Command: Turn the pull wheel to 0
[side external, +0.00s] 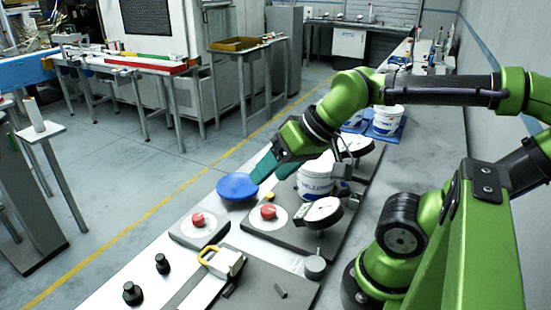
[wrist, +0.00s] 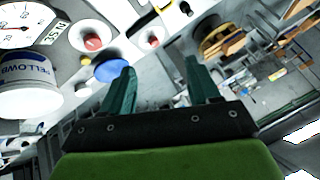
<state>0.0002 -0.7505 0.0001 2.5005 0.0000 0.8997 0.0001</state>
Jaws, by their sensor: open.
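No part carries a readable "pull wheel" name, so I cannot tell which one it is. Round candidates are a red knob (side external: 198,219) on a white dial at the left and another red knob (side external: 268,212) on the larger dark plate. Both red knobs also show in the wrist view, one nearer the gauge (wrist: 93,42) and one farther right (wrist: 153,41). My gripper (side external: 257,174) is above the bench beside a blue disc (side external: 238,187), its teal fingers apart and empty. In the wrist view the gripper (wrist: 160,68) is open, with the blue disc (wrist: 115,70) left of the fingers.
A white bucket (side external: 316,184) and a round gauge (side external: 323,211) stand right of my gripper; another gauge (side external: 355,146) is behind. A yellow-handled block (side external: 224,262) and black knobs (side external: 133,293) are in front. The floor left of the bench is clear.

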